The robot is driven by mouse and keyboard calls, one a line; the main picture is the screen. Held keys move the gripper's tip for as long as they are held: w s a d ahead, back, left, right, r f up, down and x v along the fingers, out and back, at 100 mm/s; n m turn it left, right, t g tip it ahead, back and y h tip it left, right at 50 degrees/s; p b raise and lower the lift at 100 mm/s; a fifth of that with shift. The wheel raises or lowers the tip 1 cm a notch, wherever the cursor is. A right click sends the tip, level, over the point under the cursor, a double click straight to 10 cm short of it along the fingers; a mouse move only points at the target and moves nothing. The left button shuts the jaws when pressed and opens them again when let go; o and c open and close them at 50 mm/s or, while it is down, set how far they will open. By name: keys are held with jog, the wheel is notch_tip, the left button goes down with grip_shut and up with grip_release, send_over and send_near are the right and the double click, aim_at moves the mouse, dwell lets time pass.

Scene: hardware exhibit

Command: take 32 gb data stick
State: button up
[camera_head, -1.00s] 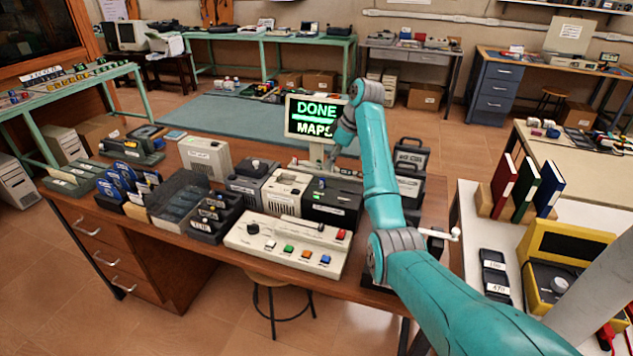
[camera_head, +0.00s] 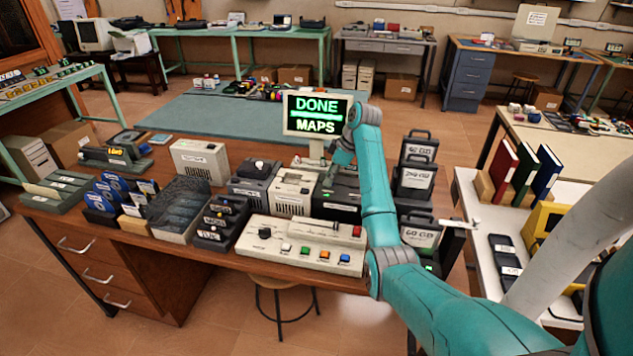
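No stick with a readable 32 GB label shows. A dark stepped rack (camera_head: 217,222) on the wooden desk holds several small dark pieces with pale labels, too small to read. They may be data sticks, but I cannot tell. My gripper (camera_head: 329,178) is small and partly hidden at the end of the teal arm, just below the monitor and by the black drive box (camera_head: 338,203). I cannot tell whether its fingers are open or hold anything.
The monitor (camera_head: 316,115) reads "DONE MAPS". A button console (camera_head: 292,245) lies at the desk's front. Black handled cases (camera_head: 416,178) stand right of my arm. Blue disks (camera_head: 112,188) and a grey slotted tray (camera_head: 178,208) lie left. A white table (camera_head: 470,205) stands right.

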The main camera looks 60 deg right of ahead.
jog(key=shift+f, duration=0.15)
grip_shut()
